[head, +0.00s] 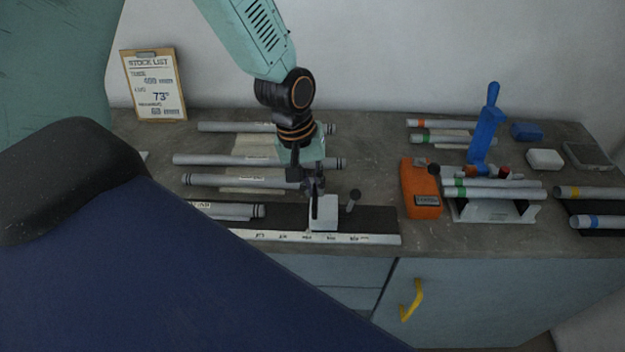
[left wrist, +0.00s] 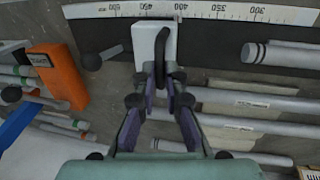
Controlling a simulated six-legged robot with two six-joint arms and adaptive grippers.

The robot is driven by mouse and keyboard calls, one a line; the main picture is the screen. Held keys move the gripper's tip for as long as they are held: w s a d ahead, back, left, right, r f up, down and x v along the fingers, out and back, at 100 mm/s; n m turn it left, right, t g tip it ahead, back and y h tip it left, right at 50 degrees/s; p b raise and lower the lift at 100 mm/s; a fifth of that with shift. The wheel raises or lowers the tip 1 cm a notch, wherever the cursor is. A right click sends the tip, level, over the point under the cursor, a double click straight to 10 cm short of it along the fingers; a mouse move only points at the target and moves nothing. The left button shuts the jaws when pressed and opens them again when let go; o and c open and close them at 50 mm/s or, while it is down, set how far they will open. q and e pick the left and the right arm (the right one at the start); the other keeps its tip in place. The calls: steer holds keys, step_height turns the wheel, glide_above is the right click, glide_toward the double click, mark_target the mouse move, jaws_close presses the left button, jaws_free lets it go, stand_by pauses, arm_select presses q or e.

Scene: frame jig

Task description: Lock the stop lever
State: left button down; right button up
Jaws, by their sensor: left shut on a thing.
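The stop is a white block (head: 325,215) on the dark rail with a white scale (head: 365,239) along its front edge. A black upright handle (left wrist: 168,48) stands on the block. My left gripper (head: 314,188) is over the block, its fingers (left wrist: 161,78) closed at the handle. The fingers partly hide the contact. My right gripper is not in view.
Grey tubes (head: 250,160) lie behind the rail, and a short one (head: 230,211) lies on it, left of the stop. An orange device (head: 420,188) stands to the right. Beyond it are tubes in a white holder (head: 495,212) and a blue upright tool (head: 485,130).

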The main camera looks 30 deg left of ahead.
arm_select(q)
steer(key=c, duration=1.4)
jaws_free()
steer(key=shift+s+a, duration=0.25)
steer(key=shift+s, duration=0.1)
steer(key=shift+w+d, duration=0.1)
steer(key=shift+w, duration=0.05)
steer(key=shift+w+r, duration=0.15)
steer(key=shift+r, duration=0.35)
step_height(320, 180, up, 11)
steer(key=s+a, duration=0.1)
steer(key=a, duration=0.1)
steer(key=shift+s, duration=0.35)
steer(key=shift+f, duration=0.15)
